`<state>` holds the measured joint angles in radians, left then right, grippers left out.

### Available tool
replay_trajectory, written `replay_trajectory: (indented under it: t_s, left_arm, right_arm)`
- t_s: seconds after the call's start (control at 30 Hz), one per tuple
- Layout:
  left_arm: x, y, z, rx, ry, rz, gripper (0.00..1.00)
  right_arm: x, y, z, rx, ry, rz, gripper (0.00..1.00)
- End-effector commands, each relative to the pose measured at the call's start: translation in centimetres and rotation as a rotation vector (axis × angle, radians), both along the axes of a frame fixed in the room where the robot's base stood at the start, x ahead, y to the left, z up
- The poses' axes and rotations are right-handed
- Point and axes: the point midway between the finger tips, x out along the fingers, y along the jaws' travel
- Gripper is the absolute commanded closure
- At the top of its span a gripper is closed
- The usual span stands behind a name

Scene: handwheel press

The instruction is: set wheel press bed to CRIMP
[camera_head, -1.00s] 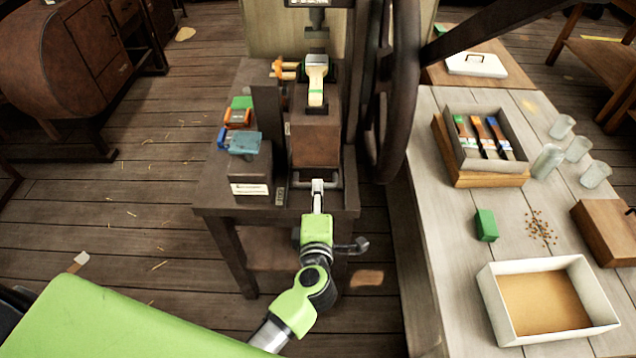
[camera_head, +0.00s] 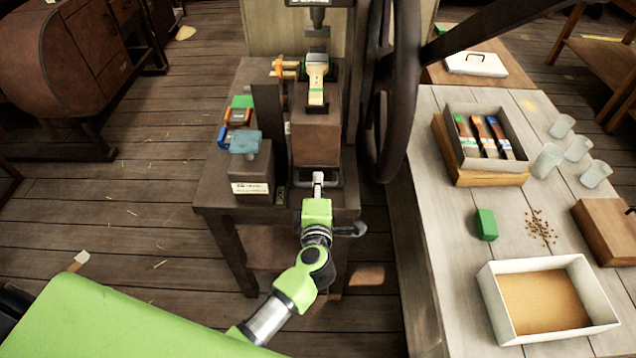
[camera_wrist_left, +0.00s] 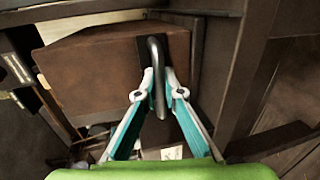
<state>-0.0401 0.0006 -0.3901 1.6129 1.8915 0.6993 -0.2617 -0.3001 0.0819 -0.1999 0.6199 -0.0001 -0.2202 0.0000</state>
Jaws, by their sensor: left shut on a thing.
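The wheel press (camera_head: 266,95) stands on a dark wooden stand, with its large dark handwheel (camera_head: 392,100) at its right. Its bed is a brown block (camera_head: 316,145) under the spindle, with a brush (camera_head: 316,82) lying on top. A grey bar handle (camera_head: 333,182) is at the bed's front. My left gripper (camera_head: 318,180) reaches it from the front. In the left wrist view, the gripper (camera_wrist_left: 163,92) is shut on the handle (camera_wrist_left: 157,65), with a finger on each side. CRIMP cannot be read on any marking. My right gripper is out of view.
A block with a white label (camera_head: 249,188) and coloured clamps (camera_head: 238,120) stand left of the bed. The right-hand table holds a brush box (camera_head: 510,118), several glasses, a green block (camera_head: 486,225) and a white tray (camera_head: 504,318). The floor at left is mostly clear.

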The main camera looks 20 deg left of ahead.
Motion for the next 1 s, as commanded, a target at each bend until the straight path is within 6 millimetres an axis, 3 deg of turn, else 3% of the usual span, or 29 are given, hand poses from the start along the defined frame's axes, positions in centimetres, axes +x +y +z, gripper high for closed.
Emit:
replay_trajectory:
  t_s: [0.4, 0.8, 0.9, 1.0]
  left_arm:
    - [4.0, 1.1, 0.1, -0.001, 0.001, -0.001, 1.00]
    - [4.6, 1.2, 0.1, -0.002, -0.003, -0.003, 1.00]
    - [4.6, 1.2, 0.2, -0.002, -0.003, -0.003, 0.75]
    - [4.5, 1.2, 0.1, -0.001, -0.001, -0.003, 0.75]
  right_arm:
    - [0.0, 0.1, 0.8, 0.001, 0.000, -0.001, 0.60]
    - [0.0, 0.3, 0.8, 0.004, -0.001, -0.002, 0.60]
    - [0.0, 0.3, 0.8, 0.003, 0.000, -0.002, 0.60]
    - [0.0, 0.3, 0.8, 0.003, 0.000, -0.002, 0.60]
